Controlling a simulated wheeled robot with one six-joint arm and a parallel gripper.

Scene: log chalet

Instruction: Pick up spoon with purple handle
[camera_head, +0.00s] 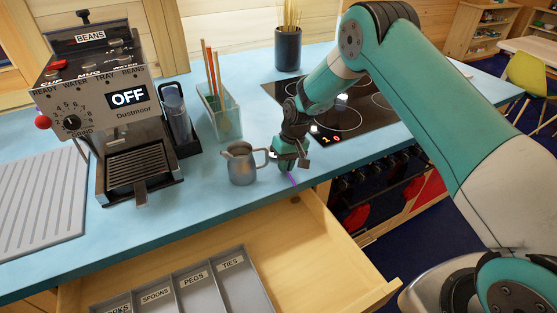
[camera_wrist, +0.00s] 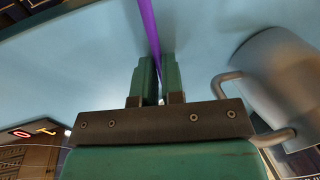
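The spoon's purple handle (camera_wrist: 149,28) runs from the top edge of the wrist view down between my two fingers. In the head view a short purple piece of it (camera_head: 292,179) shows just below my gripper (camera_head: 288,168), close to the blue counter's front edge. My gripper's green fingers (camera_wrist: 160,75) are close together, with the handle filling the narrow gap, so they look shut on it. The spoon's bowl is not visible. I cannot tell whether the spoon touches the counter.
A grey metal jug (camera_head: 242,166) stands just left of my gripper; it is close in the wrist view too (camera_wrist: 275,80). A hob (camera_head: 345,105) lies behind. An open drawer (camera_head: 315,240) with a labelled tray (camera_head: 222,268) is below. A coffee machine (camera_head: 125,125) stands left.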

